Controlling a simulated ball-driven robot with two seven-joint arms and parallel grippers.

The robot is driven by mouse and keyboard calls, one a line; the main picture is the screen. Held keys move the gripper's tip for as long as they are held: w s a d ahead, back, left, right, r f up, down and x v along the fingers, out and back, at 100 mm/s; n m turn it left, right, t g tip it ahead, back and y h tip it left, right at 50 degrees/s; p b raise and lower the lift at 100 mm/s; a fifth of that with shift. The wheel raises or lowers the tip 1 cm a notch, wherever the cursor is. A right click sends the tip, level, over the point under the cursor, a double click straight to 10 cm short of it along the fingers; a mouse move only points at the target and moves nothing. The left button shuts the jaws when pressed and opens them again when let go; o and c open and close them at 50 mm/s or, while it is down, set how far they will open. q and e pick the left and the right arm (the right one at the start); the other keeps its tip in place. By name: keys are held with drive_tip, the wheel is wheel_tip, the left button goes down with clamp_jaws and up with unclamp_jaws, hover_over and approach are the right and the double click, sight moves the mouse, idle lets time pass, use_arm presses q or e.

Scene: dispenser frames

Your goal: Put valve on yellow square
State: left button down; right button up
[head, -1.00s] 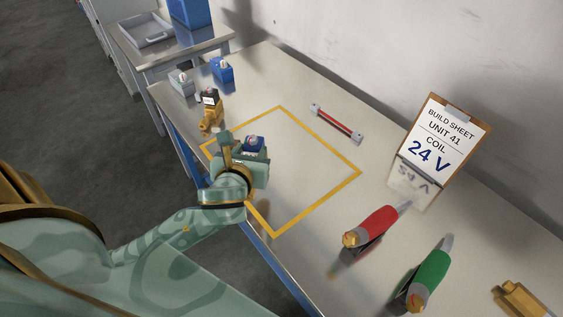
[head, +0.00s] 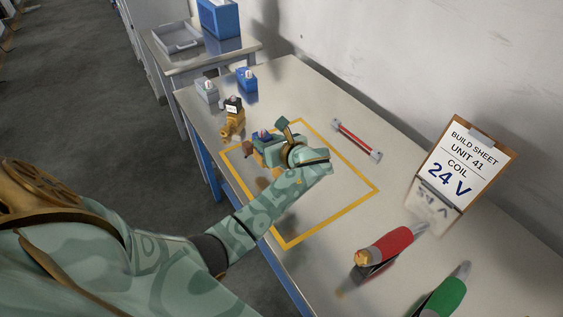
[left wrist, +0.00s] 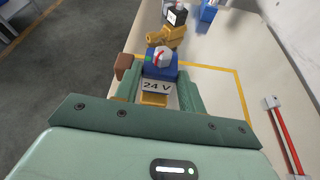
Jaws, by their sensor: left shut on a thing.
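My left gripper (head: 266,146) is shut on a valve with a blue coil (head: 262,136). In the left wrist view the valve's blue coil (left wrist: 161,65) has a white "24 V" label, and brass shows below it between the fingers. It is over the far-left part of the yellow square outline (head: 352,205), seemingly above the table; the exact gap is unclear. A brass valve with a black coil (head: 233,116) stands just outside the square's far-left corner; it also shows in the left wrist view (left wrist: 170,32). My right gripper is out of view.
A grey coil (head: 207,91) and a blue coil (head: 247,80) stand at the table's far end. A red-and-grey bar (head: 357,140) lies right of the square. A red-handled tool (head: 385,247), a green-handled tool (head: 443,298) and a "COIL 24 V" clipboard (head: 461,155) are at the right.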

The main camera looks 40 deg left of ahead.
use_arm(q)
drive_tip(key=f, duration=0.2)
drive_tip(key=w+d+f+b, duration=0.1)
drive_tip(key=f, duration=0.1)
drive_tip(key=d+f+b, duration=0.1)
drive_tip(key=f, duration=0.1)
drive_tip(key=shift+w+d+f, duration=0.1)
drive_tip(key=shift+w+f, duration=0.1)
drive_tip(key=shift+w, duration=0.2)
drive_tip(key=c, duration=0.8)
unclamp_jaws()
drive_tip(key=shift+c, duration=0.2)
